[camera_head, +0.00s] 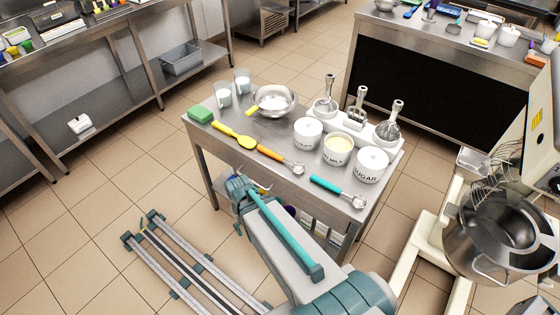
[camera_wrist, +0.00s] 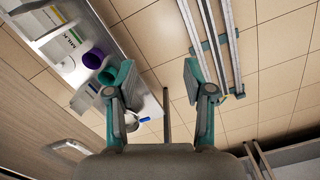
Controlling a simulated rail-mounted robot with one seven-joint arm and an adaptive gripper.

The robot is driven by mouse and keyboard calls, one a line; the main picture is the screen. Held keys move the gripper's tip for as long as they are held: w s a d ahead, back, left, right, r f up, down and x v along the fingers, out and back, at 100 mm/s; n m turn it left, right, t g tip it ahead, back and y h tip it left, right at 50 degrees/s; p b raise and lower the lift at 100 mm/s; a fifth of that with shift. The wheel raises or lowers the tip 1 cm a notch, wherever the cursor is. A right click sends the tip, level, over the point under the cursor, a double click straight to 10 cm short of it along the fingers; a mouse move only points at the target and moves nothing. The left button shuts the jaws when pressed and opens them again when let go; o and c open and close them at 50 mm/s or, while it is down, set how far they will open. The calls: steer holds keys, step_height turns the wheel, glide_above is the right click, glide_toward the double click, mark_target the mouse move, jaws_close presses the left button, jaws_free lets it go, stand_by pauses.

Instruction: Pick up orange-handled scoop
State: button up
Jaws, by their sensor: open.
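The orange-handled scoop (camera_head: 272,154) lies on the small steel table, its metal bowl end pointing right toward the front edge. It lies between a yellow spoon (camera_head: 234,135) on its left and a teal-handled scoop (camera_head: 337,191) on its right. My gripper (camera_head: 245,188) is at the front side of the table, left of and nearer than the orange scoop, apart from it. In the wrist view my gripper (camera_wrist: 161,80) has its two fingers wide apart with nothing between them. I cannot make out the orange scoop in the wrist view.
On the steel table (camera_head: 213,149), white tubs (camera_head: 371,168), a metal bowl (camera_head: 275,101), glasses (camera_head: 223,95), a green sponge (camera_head: 200,114) and a holder with metal tools (camera_head: 385,135) stand around. A mixer (camera_head: 500,235) is at right. Purple and green containers (camera_wrist: 93,58) show in the wrist view.

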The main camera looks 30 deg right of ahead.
step_height(320, 180, up, 2)
steer(key=w, duration=0.3)
step_height(320, 180, up, 21)
steer(key=n, duration=0.5)
glide_above(273, 153)
steer(key=shift+t, duration=0.3)
step_height(273, 153, down, 5)
steer(key=shift+s+r+p, duration=0.1)
steer(key=shift+r+p, duration=0.05)
steer(key=shift+p, duration=0.3)
steer(key=shift+w+f+p, duration=0.2)
steer(key=shift+f+p, duration=1)
steer(key=shift+f, duration=1.7)
jaws_close()
